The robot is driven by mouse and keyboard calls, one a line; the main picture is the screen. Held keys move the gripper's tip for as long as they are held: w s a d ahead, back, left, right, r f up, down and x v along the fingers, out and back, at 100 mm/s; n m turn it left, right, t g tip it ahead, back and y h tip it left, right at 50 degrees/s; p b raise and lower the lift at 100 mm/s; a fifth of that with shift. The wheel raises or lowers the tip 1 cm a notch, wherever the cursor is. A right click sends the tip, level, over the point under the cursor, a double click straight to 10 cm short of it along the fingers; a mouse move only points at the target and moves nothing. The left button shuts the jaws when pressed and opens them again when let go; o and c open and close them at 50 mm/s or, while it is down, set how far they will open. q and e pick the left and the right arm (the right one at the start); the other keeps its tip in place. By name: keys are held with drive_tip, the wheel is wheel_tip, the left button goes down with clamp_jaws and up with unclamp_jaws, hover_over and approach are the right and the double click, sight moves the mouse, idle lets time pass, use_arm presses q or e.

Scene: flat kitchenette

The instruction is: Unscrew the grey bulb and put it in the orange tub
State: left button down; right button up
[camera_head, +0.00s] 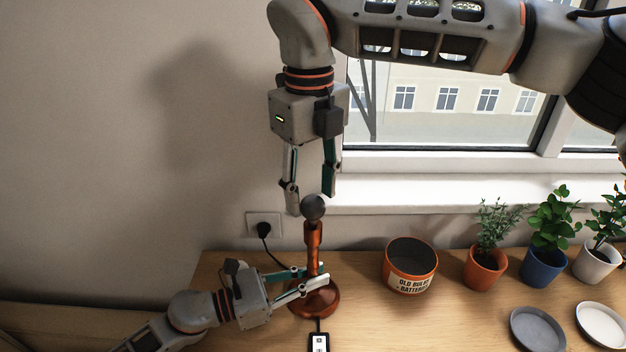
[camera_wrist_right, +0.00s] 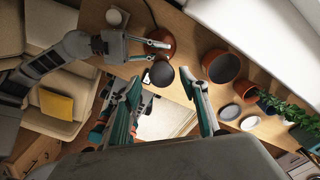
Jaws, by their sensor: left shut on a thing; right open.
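The grey bulb (camera_head: 313,207) sits on top of an upright copper-orange lamp (camera_head: 313,240) with a round base. My right gripper (camera_head: 310,199) points down from above, open, its fingertips near the bulb's height. In the right wrist view, the bulb (camera_wrist_right: 161,74) shows between the open fingers (camera_wrist_right: 160,82); contact cannot be told. My left gripper (camera_head: 322,277) is shut on the lamp's lower stem, just above the base. The orange tub (camera_head: 411,280), labelled for old bulbs and batteries, stands to the right of the lamp; its dark inside shows in the right wrist view (camera_wrist_right: 222,66).
Plants in orange (camera_head: 485,270), blue (camera_head: 543,268) and white (camera_head: 592,262) pots stand right of the tub. A grey dish (camera_head: 537,330) and a white dish (camera_head: 601,326) lie in front. A cord runs to a wall socket (camera_head: 263,222); a switch box (camera_head: 319,343) lies before the lamp.

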sight(313, 219)
drive_tip(key=m, duration=0.7)
drive_tip(key=shift+r, duration=0.2)
drive_tip(key=m, duration=0.5)
drive_tip(key=shift+r+m, duration=0.15)
drive_tip(key=shift+m, duration=0.15)
drive_tip(key=m, duration=0.7)
drive_tip(key=shift+w+d+r, duration=0.1)
drive_tip(key=shift+r, duration=0.1)
drive_tip(key=m, duration=0.6)
drive_tip(key=shift+r, duration=0.2)
drive_tip(key=shift+d+f, duration=0.1)
drive_tip(key=shift+f, duration=3.9)
drive_tip(key=c, duration=1.2)
drive_tip(key=shift+c, duration=0.2)
